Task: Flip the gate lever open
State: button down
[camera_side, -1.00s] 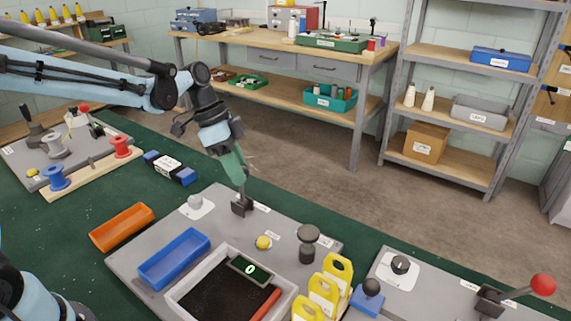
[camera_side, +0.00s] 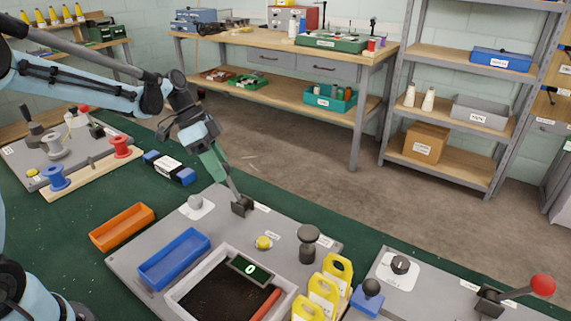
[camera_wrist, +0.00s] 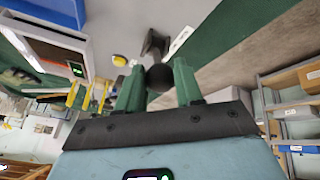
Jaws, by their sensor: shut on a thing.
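The gate lever (camera_side: 231,190) stands on a small black base (camera_side: 242,207) at the back of the grey panel (camera_side: 140,258). Its shaft leans left, up toward my gripper (camera_side: 220,175). The green fingers are shut on the lever's top end, which they hide in the side view. In the wrist view, the dark round knob (camera_wrist: 159,78) sits between the two green fingers of my gripper (camera_wrist: 159,86), with the lever's base (camera_wrist: 154,44) beyond it.
The panel also carries a yellow button (camera_side: 264,242), a white knob (camera_side: 195,202), a blue tray (camera_side: 174,258), a dark mushroom-topped post (camera_side: 307,234) and a display reading 0 (camera_side: 249,269). An orange tray (camera_side: 122,228) lies left. A red-knobbed lever (camera_side: 543,285) stands far right.

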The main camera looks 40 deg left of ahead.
jog(key=shift+w+a+f, duration=0.15)
jog(key=shift+a+f, duration=0.1)
jog(key=shift+a, duration=0.3)
jog(key=c, duration=1)
grip_release()
jog(key=shift+o, duration=1.2)
jog(key=shift+d+r, duration=0.1)
jog(key=shift+d, duration=0.05)
jog(key=v, duration=1.2)
jog(key=shift+d, duration=0.1)
